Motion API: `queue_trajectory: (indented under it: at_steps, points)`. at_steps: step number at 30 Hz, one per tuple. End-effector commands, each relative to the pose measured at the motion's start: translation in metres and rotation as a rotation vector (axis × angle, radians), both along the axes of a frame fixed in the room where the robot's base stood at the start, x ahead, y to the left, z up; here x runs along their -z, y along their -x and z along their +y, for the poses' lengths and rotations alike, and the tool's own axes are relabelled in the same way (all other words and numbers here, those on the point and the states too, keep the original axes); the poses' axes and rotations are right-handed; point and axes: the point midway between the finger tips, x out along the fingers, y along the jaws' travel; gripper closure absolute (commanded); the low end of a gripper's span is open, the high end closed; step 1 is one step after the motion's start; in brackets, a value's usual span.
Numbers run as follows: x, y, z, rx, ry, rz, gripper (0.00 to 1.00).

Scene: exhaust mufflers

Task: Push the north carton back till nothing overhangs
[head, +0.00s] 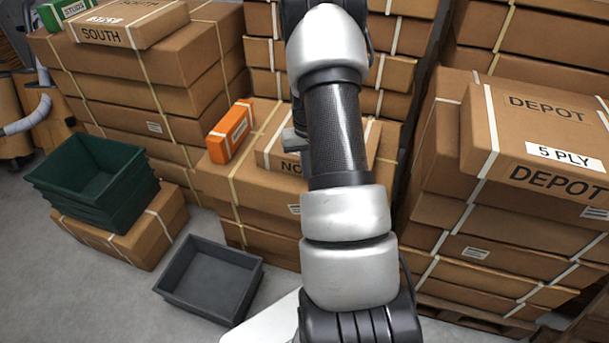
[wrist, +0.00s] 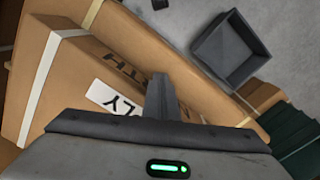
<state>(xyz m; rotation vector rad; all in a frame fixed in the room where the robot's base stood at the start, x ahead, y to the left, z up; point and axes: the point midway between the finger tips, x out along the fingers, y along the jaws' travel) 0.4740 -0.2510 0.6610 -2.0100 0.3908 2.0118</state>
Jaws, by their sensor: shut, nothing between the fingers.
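The north carton (head: 276,160) is a brown box with a white strap, on top of the middle stack in the head view. Only "NO" of its lettering shows; my arm covers its middle. In the wrist view the north carton (wrist: 190,92) fills the middle, with upside-down "TH" and a white label. My gripper (wrist: 160,82) is shut and empty, its fingers in front of the carton's lettered side. I cannot tell whether they touch it. In the head view my gripper is mostly hidden behind my arm. How far the carton overhangs is hidden.
An orange box (head: 231,132) stands left of the north carton on the same stack. The depot carton (head: 530,140) tops the right stack, the south carton (head: 130,22) the left. A grey bin (head: 210,280) and green crates (head: 95,180) stand front left. Bare floor shows at lower left.

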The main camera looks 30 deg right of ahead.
Motion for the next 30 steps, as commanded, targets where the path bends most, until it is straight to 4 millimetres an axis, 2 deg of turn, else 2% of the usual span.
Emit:
queue_trajectory:
  at_steps: [19,30]
  points:
    - [0.0,-0.019,-0.028,0.001,0.002,-0.001,1.0]
    - [-0.011,-0.008,-0.012,0.001,0.0,0.0,1.0]
